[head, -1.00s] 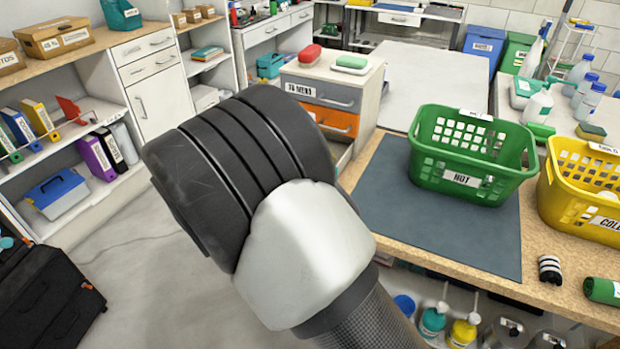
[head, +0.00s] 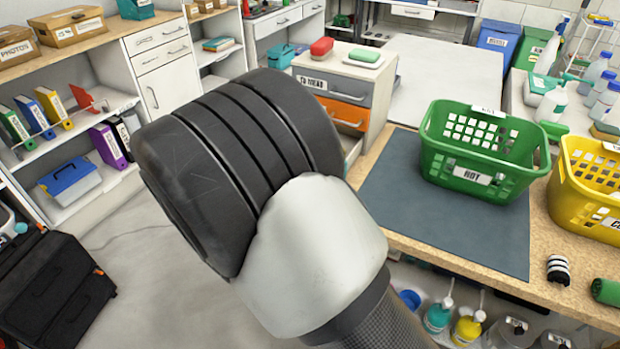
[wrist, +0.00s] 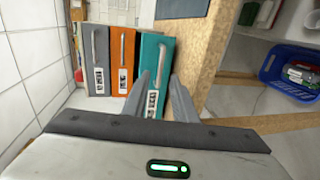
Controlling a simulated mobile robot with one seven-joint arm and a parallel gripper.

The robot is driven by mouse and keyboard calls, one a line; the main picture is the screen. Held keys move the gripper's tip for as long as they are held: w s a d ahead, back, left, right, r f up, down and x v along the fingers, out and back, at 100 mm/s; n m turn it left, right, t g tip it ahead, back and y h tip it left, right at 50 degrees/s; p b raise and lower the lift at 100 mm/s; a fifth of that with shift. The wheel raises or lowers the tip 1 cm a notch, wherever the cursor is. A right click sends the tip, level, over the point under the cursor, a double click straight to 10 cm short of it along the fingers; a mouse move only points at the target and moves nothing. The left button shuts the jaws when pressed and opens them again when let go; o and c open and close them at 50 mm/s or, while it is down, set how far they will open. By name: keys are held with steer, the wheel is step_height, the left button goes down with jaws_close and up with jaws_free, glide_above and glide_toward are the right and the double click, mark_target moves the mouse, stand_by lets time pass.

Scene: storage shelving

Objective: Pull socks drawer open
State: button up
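A small drawer cabinet (head: 372,92) stands beyond my arm in the head view, with a grey drawer (head: 330,88) on top and an orange drawer (head: 345,115) below. In the wrist view the grey (wrist: 98,60), orange (wrist: 122,60) and teal (wrist: 150,58) drawer fronts show turned on their side. The lettering is too small to tell which says socks. The teal front looks further out than the others. My gripper (wrist: 160,76) has its fingers apart, one on each side of the teal drawer's handle (wrist: 161,62); contact cannot be told. My arm hides its fingers in the head view.
A workbench (head: 410,240) with a green basket (head: 485,150) and a yellow basket (head: 590,195) is at right. Shelves (head: 75,135) line the left. A black case (head: 50,290) stands on the floor at lower left. Open floor (head: 170,270) lies between.

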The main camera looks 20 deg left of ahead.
steer(key=p+v, duration=0.1)
steer(key=v, duration=1.2)
steer(key=w+d+r+m+g+h, duration=0.3)
steer(key=d, duration=0.7)
steer(key=w+d+r+m+g+h, duration=0.3)
steer(key=w+d+r+m, duration=0.1)
steer(key=d, duration=0.6)
steer(key=s+d+r+m+g+y, duration=0.2)
steer(key=s+d+m+g, duration=0.15)
steer(key=d, duration=0.55)
steer(key=s+d+r+m+g+y, duration=0.2)
steer(key=s+d+m+g, duration=0.15)
steer(key=d, duration=0.55)
steer(key=s+d+r+m+t+y+p, duration=0.1)
steer(key=s+r+p, duration=0.1)
steer(key=r+p, duration=0.8)
steer(key=s+d+r+m+t+y+p, duration=0.1)
steer(key=r+m+t+y+p, duration=0.1)
steer(key=r+p, duration=0.9)
step_height(320, 180, up, 5)
steer(key=shift+s+r, duration=0.1)
steer(key=shift+s, duration=0.25)
